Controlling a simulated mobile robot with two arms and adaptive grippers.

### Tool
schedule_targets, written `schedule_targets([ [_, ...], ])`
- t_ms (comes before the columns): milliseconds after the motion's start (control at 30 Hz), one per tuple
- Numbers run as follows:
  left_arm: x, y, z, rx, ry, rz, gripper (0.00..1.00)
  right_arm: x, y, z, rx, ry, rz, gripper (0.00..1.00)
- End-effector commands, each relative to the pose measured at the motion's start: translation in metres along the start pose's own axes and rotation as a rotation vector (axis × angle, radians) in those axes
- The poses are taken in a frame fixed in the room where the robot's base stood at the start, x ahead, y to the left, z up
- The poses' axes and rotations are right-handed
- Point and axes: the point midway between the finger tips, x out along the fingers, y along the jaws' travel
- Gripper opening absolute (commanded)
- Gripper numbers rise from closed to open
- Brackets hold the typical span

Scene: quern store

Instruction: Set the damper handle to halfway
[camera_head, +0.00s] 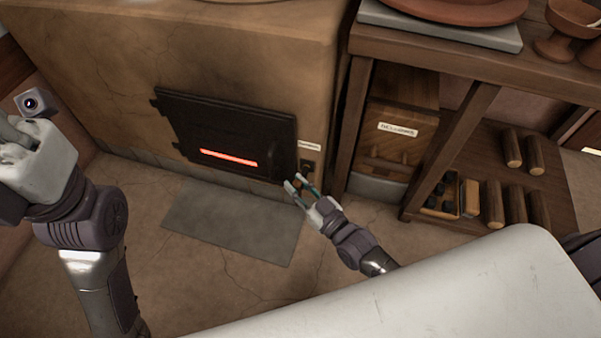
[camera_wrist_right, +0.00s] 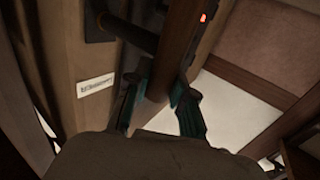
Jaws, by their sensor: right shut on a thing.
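The damper handle (camera_head: 306,167) is a small dark part on the oven front, below a white label (camera_head: 309,146) and right of the black door. My right gripper (camera_head: 299,184) is at it, shut on the handle and hiding much of it, so I cannot read its setting. In the right wrist view, the two teal-padded fingers of that gripper (camera_wrist_right: 158,100) reach to a dark part beside the white label (camera_wrist_right: 95,84). My left gripper (camera_head: 12,132) is at the far left, partly cut off, away from the handle; its fingers do not show clearly.
The black oven door (camera_head: 228,134) has a glowing red slit. A grey mat (camera_head: 230,222) lies on the floor before it. A wooden bench (camera_head: 440,52) with a labelled box (camera_head: 399,115) below stands at right, close to my right gripper. Several wooden pegs (camera_head: 512,148) stand on its lower shelf.

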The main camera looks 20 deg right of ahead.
Motion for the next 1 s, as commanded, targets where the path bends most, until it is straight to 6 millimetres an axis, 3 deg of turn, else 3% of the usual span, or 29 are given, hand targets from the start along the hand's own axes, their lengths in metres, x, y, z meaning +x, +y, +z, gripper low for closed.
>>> schedule_targets([
  [233, -0.001, 0.000, 0.000, 0.000, 0.001, 0.001, 0.00, 0.001, 0.001, 0.000, -0.001, 0.001, 0.002, 0.00],
  [267, -0.001, 0.000, 0.000, 0.000, 0.002, 0.001, 0.00, 0.001, 0.002, 0.000, -0.001, 0.001, 0.002, 0.28],
  [400, -0.001, 0.000, 0.000, 0.000, 0.002, 0.001, 0.00, 0.001, 0.002, 0.000, -0.001, 0.001, 0.002, 0.50],
  [767, 0.000, 0.000, 0.000, 0.000, 0.001, 0.002, 0.00, -0.004, 0.002, 0.000, -0.001, 0.000, 0.002, 0.50],
  [1000, 0.000, 0.000, 0.000, 0.000, 0.002, 0.002, 0.00, -0.045, 0.001, 0.002, 0.000, -0.003, 0.001, 0.50],
])
